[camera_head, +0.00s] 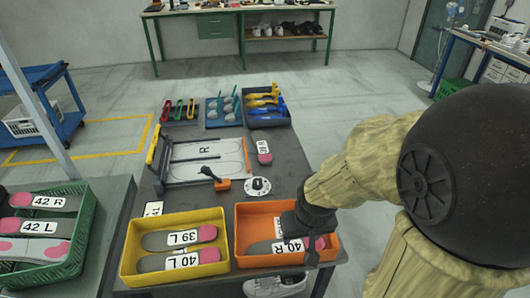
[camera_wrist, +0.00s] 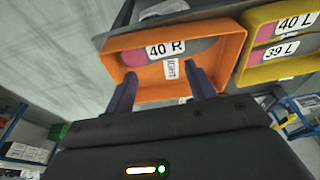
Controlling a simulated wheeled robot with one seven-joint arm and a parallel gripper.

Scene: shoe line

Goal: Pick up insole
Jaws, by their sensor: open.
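A grey insole with a pink heel end and a "40 R" label (camera_head: 285,246) lies in the orange bin (camera_head: 240,240). In the wrist view the insole (camera_wrist: 195,47) lies along the far side of the orange bin (camera_wrist: 236,40). My gripper (camera_head: 303,238) is over the bin's right part and hides part of the insole in the head view. In the wrist view my gripper (camera_wrist: 160,80) is open, its two dark fingers apart with nothing between them. A white label strip (camera_wrist: 172,69) shows in the bin between the fingers.
A yellow bin (camera_head: 225,262) with "39 L" and "40 L" insoles stands left of the orange bin. A green crate (camera_head: 85,225) of insoles is at left.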

